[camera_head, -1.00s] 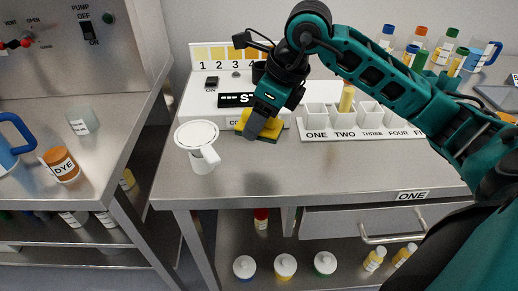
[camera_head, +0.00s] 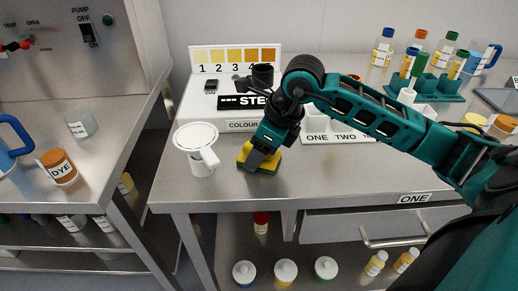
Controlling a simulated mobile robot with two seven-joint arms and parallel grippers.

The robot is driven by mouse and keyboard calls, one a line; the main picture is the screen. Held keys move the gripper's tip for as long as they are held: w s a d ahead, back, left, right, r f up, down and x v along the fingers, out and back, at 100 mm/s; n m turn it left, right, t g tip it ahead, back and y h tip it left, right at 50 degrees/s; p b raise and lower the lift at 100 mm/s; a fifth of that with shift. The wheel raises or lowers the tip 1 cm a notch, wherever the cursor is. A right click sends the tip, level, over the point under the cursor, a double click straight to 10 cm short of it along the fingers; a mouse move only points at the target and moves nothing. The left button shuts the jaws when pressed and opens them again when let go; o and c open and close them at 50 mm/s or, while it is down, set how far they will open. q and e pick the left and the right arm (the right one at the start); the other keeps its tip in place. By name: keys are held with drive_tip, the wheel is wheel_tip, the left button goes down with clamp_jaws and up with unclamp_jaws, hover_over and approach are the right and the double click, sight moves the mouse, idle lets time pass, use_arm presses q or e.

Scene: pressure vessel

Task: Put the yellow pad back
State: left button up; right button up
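The yellow pad (camera_head: 247,155), with a dark underside, is at the table surface in front of the colour tester (camera_head: 228,102). My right gripper (camera_head: 262,157) points down onto the pad from above, with its fingers around the middle of it. The fingers look shut on the pad. I cannot tell whether the pad rests on the table or is just above it. My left gripper is not in view.
A white lidded mug (camera_head: 202,152) stands left of the pad. The numbered white rack (camera_head: 317,133) is right of it, partly hidden by my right arm. A bottle rack (camera_head: 437,86) stands at back right. The table front is clear.

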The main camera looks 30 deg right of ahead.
drive_tip(key=o, duration=0.5)
drive_tip(key=shift+c, duration=0.2)
drive_tip(key=shift+r+p, duration=0.25)
drive_tip(key=shift+p, duration=0.05)
drive_tip(key=v, duration=1.2)
drive_tip(key=shift+a, duration=0.1)
